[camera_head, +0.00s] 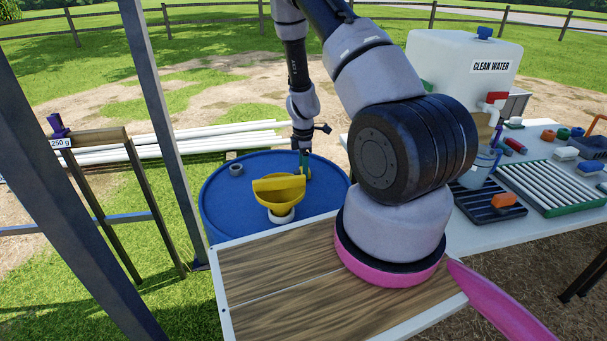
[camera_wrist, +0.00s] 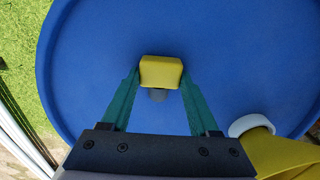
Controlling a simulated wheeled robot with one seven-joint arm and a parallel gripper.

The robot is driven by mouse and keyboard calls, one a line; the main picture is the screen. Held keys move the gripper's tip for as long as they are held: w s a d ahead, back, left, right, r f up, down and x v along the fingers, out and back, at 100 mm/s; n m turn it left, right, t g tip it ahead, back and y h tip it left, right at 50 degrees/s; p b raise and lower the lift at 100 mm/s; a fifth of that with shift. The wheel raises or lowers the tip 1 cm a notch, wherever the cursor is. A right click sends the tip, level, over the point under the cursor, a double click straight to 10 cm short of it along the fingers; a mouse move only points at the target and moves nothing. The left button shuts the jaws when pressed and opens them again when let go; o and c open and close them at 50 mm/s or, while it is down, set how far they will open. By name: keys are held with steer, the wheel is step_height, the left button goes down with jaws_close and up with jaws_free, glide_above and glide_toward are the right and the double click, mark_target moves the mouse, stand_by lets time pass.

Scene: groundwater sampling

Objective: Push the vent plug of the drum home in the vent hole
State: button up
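The blue drum (camera_head: 222,205) stands behind the wooden board, and its top fills most of the wrist view (camera_wrist: 230,40). The vent plug (camera_wrist: 161,72) has a yellow block-like head, with a dark grey part just below it in the wrist view. My gripper (camera_wrist: 160,74) has its green fingers against both sides of the yellow head. In the head view my gripper (camera_head: 304,160) points down at the drum's far right top, with yellow (camera_head: 302,176) at its fingertips. The vent hole is hidden, and I cannot tell how deep the plug sits.
A yellow funnel (camera_head: 278,190) stands in a white collar (camera_head: 281,216) on the drum, close to my gripper. A grey ring (camera_head: 236,170) is on the drum's left side. A white table (camera_head: 480,235) with trays and a clean water tank (camera_head: 455,70) is at the right.

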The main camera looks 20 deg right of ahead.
steer(key=c, duration=0.4)
steer(key=shift+r, duration=0.1)
